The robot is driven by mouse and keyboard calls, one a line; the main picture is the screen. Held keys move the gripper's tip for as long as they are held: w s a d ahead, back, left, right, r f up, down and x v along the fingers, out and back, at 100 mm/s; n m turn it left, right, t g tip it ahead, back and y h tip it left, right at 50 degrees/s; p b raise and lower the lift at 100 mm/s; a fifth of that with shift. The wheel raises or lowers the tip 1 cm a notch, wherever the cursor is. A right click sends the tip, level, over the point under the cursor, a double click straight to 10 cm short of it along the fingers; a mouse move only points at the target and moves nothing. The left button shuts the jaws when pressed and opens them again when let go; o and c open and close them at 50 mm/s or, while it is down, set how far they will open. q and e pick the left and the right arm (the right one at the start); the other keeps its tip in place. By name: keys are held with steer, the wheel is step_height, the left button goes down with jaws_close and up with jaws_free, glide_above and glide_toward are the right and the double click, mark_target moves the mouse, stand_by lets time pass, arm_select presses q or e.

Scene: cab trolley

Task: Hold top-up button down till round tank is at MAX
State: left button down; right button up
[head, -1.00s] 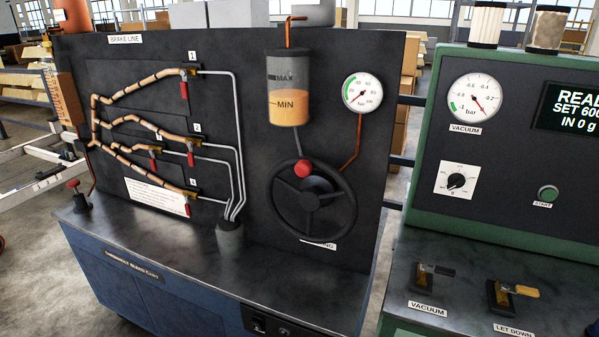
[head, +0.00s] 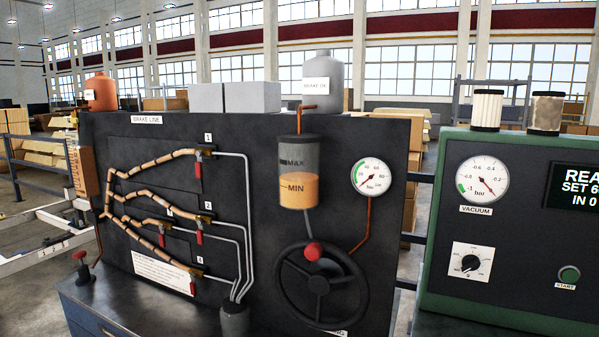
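The round tank (head: 298,155) is a grey cylinder on the dark brake line panel, marked MAX and MIN. Its orange fluid (head: 298,192) stands above the MIN mark and below MAX. No label reading top-up is legible, so I cannot tell which control is the top-up button. A red knob (head: 313,251) sits at the rim of a black handwheel (head: 319,286) below the tank. A red-capped plunger (head: 80,262) stands on the bench at the left. Neither of my grippers is in view.
A brake oil bottle (head: 322,82) and grey boxes (head: 235,98) stand above the panel top. A pressure gauge (head: 372,178) is right of the tank. Red-handled valves (head: 198,170) line the panel. A green vacuum console (head: 436,240) with a START button (head: 569,274) stands at the right.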

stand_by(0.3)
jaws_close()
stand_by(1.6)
